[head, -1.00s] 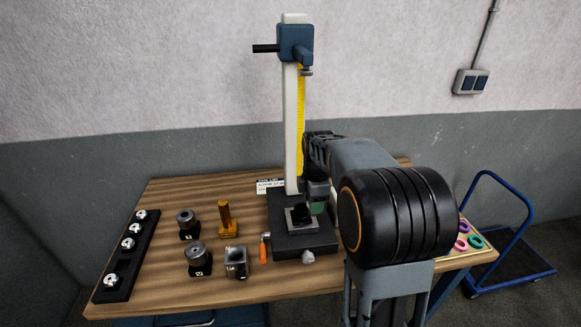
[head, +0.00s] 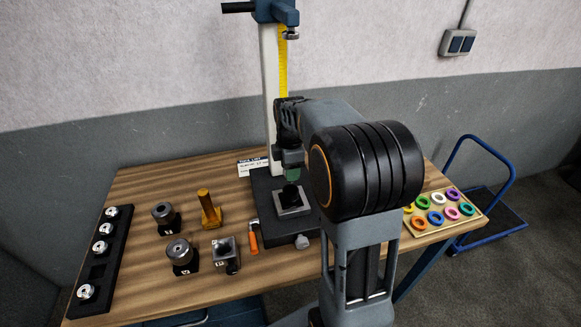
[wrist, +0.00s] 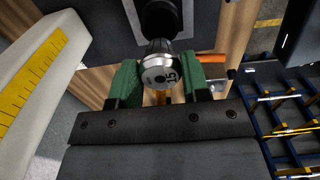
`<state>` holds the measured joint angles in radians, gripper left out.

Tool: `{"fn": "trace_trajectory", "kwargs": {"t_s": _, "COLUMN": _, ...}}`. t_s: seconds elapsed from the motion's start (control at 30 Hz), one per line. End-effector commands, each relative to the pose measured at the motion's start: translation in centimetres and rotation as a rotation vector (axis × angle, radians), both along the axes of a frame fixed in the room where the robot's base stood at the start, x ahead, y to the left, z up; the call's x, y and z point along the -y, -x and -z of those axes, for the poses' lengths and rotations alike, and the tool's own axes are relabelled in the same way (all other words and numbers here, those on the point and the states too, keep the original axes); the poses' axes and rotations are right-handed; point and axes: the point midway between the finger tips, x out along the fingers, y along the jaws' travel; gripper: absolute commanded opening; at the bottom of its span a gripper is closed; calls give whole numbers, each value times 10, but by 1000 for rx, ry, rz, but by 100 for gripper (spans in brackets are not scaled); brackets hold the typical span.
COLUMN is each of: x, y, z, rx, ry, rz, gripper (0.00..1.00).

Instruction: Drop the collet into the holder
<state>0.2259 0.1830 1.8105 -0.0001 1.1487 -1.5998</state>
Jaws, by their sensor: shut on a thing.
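My gripper (wrist: 158,76) has green fingers, closed on the sides of a silver collet (wrist: 159,72) with "15" on its face. The collet's narrower end points away from the wrist camera, toward a black round holder (wrist: 160,18). In the head view the holder (head: 291,194) stands on a grey plate on the base of the tall stand, and my gripper (head: 292,174) is just above it. The collet is hidden there. I cannot tell whether its tip is inside the holder.
The stand's column (head: 270,95) rises close behind my gripper. Left are a black rack (head: 98,268) with several silver collets and an empty place, dark round blocks (head: 181,253) and a brass piece (head: 208,209). An orange-handled tool (head: 253,236) lies beside the base. A tray of coloured rings (head: 421,226) is right.

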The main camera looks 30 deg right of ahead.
Motion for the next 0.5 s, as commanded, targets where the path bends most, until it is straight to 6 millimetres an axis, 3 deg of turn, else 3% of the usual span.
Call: {"fn": "trace_trajectory", "kwargs": {"t_s": 0.5, "x": 1, "y": 0, "z": 35, "rx": 1, "ry": 0, "rz": 3, "gripper": 15}}
